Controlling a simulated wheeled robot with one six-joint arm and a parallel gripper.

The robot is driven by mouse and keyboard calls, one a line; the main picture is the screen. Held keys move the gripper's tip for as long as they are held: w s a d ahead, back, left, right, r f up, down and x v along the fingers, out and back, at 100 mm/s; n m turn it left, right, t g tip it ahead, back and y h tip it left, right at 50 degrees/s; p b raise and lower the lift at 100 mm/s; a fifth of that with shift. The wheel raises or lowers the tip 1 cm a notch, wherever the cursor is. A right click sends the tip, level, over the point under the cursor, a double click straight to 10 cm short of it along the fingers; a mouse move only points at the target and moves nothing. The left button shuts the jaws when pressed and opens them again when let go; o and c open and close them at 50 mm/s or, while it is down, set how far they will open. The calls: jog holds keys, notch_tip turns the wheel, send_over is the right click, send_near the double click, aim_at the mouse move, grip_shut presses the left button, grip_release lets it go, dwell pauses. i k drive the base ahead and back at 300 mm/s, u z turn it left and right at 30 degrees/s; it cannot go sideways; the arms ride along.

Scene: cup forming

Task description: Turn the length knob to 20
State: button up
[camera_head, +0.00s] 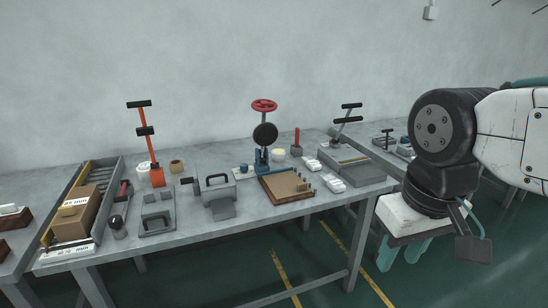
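I cannot make out a length knob or a 20 mark for certain; the labels are too small to read. A red hand wheel (264,105) tops a blue stand (262,158) with a black disc (265,135) at the back middle of the table. A grey device with a black handle (215,180) stands left of it, with a small dark part sticking out on its left side. My gripper (398,257) hangs at the right, in front of the table's right part. Its two teal fingers point down and stand apart, with nothing seen between them. It is far from the devices.
A long grey tray (112,168) with a cardboard box (76,214) is at the left. An orange lever press (157,175), a wooden pegged board (286,187), white packets (333,183) and a grey lever device (355,165) share the grey table (265,225). The floor in front is clear.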

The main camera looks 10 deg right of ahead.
aim_at(244, 167)
jog(key=u, duration=0.05)
jog(key=i, duration=1.4)
jog(key=u, duration=0.15)
